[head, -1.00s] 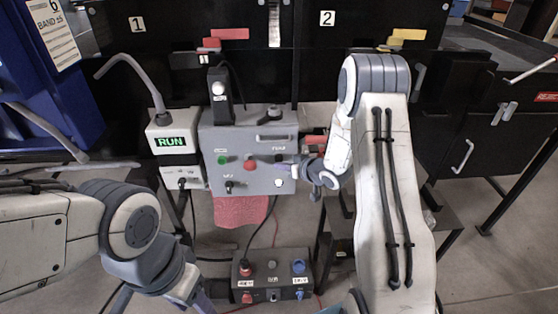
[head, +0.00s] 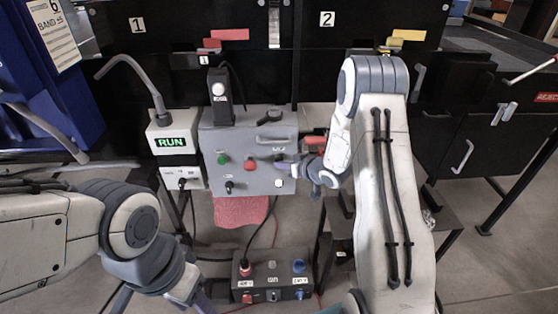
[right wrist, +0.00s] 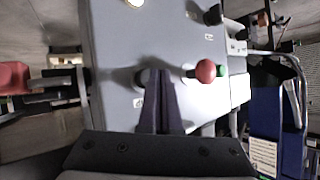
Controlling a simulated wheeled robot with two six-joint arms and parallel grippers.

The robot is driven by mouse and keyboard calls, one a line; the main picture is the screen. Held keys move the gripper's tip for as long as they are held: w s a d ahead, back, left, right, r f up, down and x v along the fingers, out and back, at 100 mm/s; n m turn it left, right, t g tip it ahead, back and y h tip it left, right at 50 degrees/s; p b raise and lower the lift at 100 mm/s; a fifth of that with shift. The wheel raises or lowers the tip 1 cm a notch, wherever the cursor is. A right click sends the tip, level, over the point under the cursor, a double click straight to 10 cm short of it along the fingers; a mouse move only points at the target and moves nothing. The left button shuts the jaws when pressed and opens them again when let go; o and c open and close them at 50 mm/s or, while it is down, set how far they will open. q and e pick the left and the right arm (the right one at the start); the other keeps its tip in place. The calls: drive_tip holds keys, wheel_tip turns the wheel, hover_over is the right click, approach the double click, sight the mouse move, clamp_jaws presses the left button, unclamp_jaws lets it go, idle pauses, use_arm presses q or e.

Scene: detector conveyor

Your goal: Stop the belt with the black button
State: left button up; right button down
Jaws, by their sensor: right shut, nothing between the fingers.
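The grey control panel (head: 250,140) carries a green button (head: 224,160), a red button (head: 249,165) and a black button (head: 279,158) in a row. My right gripper (head: 287,167) is at the panel's right side, just by the black button. In the right wrist view the shut, empty fingers (right wrist: 158,90) point at the panel, overlapping the dark button (right wrist: 138,77) there; I cannot tell whether they touch it. The red button (right wrist: 205,71) is to their right. A box beside the panel reads RUN (head: 171,142) in green. My left gripper (head: 197,298) is partly cut off at the bottom.
The panel also has a black knob (head: 229,187) and a white button (head: 278,183) below the row, and a handle near its top right. A dark box with red and blue connectors (head: 272,278) stands below. A red perforated sheet (head: 240,211) hangs under the panel.

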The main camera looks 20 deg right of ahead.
drive_tip(key=shift+w+d, duration=0.15)
drive_tip(key=shift+w, duration=0.5)
idle(0.7)
drive_tip(key=shift+s, duration=0.1)
drive_tip(key=shift+s+a, duration=0.25)
drive_tip(key=shift+s, duration=0.55)
drive_tip(key=s, duration=0.2)
drive_tip(key=s+a, duration=0.1)
drive_tip(key=s, duration=0.1)
drive_tip(key=shift+s+a, duration=0.2)
drive_tip(key=shift+s, duration=0.2)
idle(0.6)
